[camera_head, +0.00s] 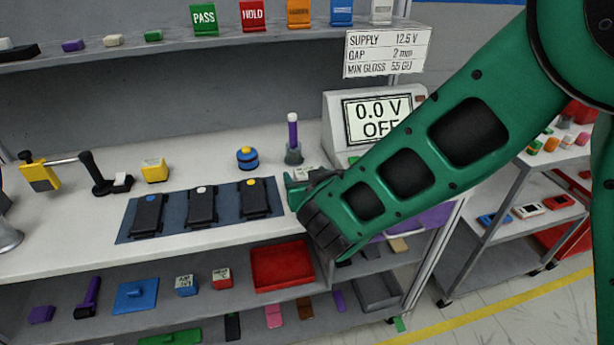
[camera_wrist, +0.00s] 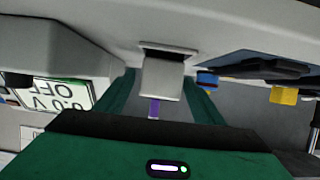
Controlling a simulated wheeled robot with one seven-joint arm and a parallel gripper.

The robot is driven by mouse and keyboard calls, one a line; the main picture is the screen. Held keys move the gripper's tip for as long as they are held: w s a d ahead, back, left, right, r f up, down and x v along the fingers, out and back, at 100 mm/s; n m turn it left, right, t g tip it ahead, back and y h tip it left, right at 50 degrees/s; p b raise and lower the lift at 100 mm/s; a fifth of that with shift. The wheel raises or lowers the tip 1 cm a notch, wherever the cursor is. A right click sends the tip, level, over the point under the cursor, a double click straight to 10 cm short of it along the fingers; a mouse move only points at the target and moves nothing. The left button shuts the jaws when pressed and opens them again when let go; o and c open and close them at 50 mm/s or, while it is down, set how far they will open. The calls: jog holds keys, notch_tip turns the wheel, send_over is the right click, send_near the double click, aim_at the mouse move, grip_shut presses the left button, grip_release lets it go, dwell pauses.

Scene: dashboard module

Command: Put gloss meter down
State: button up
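A pale grey block with a dark base, which looks like the gloss meter (camera_wrist: 161,79), is between my fingertips in the wrist view. That view is upside down, with the bench surface along the top. My gripper (camera_wrist: 160,90) has its green fingers apart, one on each side of the block. I cannot tell whether they press on it or whether its base touches the bench. In the head view my gripper (camera_head: 296,184) is low over the bench, right of the dark blue mat (camera_head: 126,226). My arm hides most of the block there.
The mat holds several black panels. A grey holder with a purple stick (camera_head: 293,140) stands close behind my gripper. A blue-and-yellow round item (camera_head: 247,158) is to the left. The display unit (camera_head: 333,109) reads 0.0 V OFF. A red tray (camera_head: 282,266) is on the lower shelf.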

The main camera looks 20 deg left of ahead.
jog(key=shift+r, duration=0.15)
jog(key=v, duration=1.2)
